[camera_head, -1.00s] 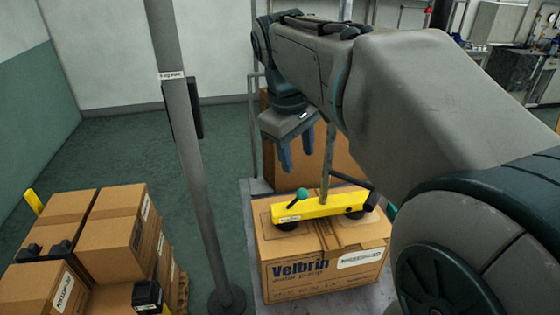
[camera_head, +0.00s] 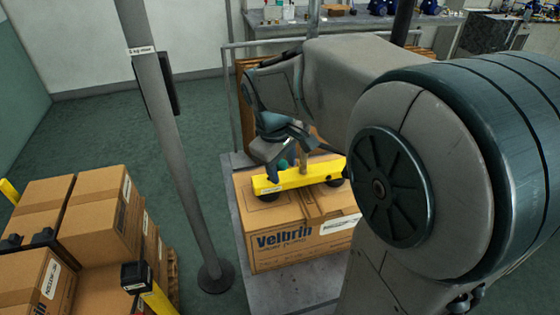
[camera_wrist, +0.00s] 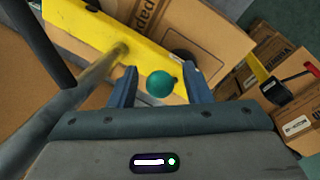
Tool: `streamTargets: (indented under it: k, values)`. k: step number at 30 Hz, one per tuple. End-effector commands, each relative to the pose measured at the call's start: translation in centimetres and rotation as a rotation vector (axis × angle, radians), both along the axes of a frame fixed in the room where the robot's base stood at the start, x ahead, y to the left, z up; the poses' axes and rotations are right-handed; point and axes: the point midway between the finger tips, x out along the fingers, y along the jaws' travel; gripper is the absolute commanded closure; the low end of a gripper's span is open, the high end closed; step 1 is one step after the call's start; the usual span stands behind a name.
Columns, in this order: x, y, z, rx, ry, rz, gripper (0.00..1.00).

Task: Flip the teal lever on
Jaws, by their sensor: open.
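The teal lever knob (camera_wrist: 160,83) is a round ball on a yellow bar (camera_wrist: 150,50), which lies across a cardboard box (camera_head: 290,225) in the head view. The knob shows as a small teal spot (camera_head: 283,164) just below my gripper (camera_head: 285,167). In the wrist view my gripper (camera_wrist: 160,68) is open, with one blue finger on each side of the knob. I see gaps between the fingers and the knob. The lever's rod is mostly hidden, so its tilt is hard to tell.
A grey pole rises from the yellow bar (camera_wrist: 95,65) beside my left finger. A taller post (camera_head: 180,150) stands left of the box. Stacked cartons (camera_head: 95,215) are at the lower left. Green floor is free between the post and the back wall.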

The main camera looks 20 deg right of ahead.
Motion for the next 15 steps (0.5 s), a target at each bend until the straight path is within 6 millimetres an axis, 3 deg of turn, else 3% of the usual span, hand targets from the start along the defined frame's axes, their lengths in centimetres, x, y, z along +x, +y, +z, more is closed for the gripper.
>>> streamTargets:
  k: [2,6,7,15]
  values:
    - [0.00,-0.01,0.01,0.000,0.000,0.000,0.56]
    - [-0.01,-0.01,0.03,0.000,0.000,0.000,0.95]
    - [-0.01,-0.01,0.03,0.000,0.000,0.000,1.00]
    - [0.08,0.10,0.18,-0.011,0.013,0.001,1.00]
